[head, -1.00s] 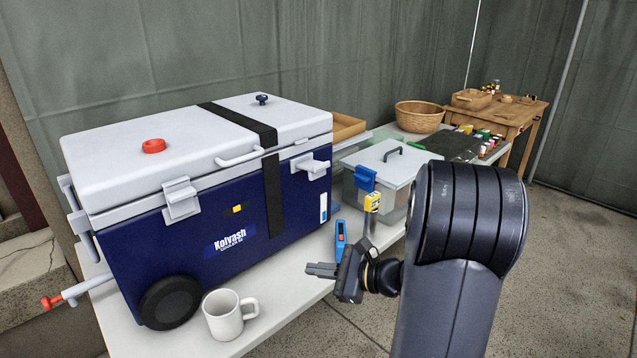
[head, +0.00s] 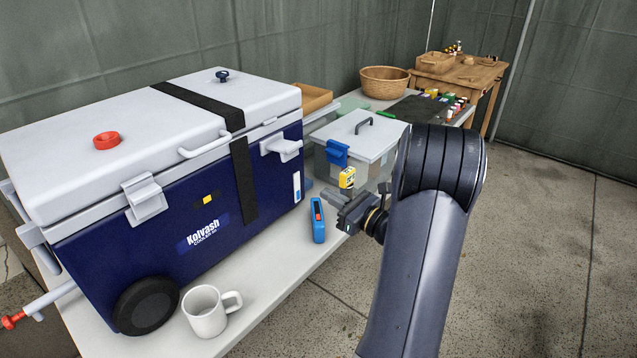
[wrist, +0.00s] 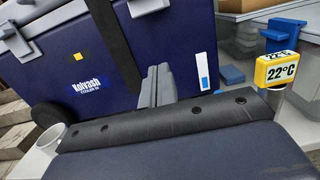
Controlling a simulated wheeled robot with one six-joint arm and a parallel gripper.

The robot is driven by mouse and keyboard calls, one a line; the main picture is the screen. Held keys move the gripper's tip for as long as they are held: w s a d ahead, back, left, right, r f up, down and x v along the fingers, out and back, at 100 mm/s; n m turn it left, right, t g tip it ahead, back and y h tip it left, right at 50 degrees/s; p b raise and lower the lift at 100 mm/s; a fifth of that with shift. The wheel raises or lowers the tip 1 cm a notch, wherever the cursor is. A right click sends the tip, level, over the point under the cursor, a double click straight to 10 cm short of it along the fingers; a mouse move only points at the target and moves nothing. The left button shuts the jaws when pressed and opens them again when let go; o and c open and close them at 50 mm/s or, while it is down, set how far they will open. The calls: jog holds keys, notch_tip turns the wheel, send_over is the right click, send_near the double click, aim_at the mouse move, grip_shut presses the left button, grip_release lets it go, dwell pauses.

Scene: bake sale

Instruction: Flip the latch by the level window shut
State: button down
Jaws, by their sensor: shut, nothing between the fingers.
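The blue cooler (head: 190,215) with a white lid stands on the white table. Its level window (head: 297,187), a white and blue upright strip, is at the right end of the front; it also shows in the wrist view (wrist: 203,72). The white latch (head: 282,147) above and left of that window sticks outward from the front; its lower part shows at the top of the wrist view (wrist: 148,5). A second white latch (head: 145,198) slants down further left. My gripper (head: 335,194) is shut and empty, right of the cooler and lower than the window latch. Its fingers (wrist: 157,86) point toward the cooler's front.
A white mug (head: 206,313) stands before the cooler's wheel. A blue handheld device (head: 318,222) lies near my gripper. A yellow display (wrist: 278,69) reading 22°C stands by a clear bin (head: 350,140) with a blue latch. A black strap (head: 243,180) crosses the cooler's front.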

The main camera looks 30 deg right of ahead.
aim_at(285, 150)
jog(key=w+a+r, duration=0.3)
jog(key=w+r, duration=0.1)
jog(key=w, duration=0.5)
jog(key=shift+a+r+p, duration=0.15)
jog(key=shift+r+p, duration=0.15)
jog(key=shift+p, duration=0.15)
jog(key=shift+s+r+p, duration=0.1)
jog(key=shift+r+p, duration=0.2)
jog(key=shift+p, duration=0.5)
jog(key=shift+r+g+p, duration=0.2)
jog(key=shift+g+p, duration=0.3)
jog(key=shift+p, duration=0.1)
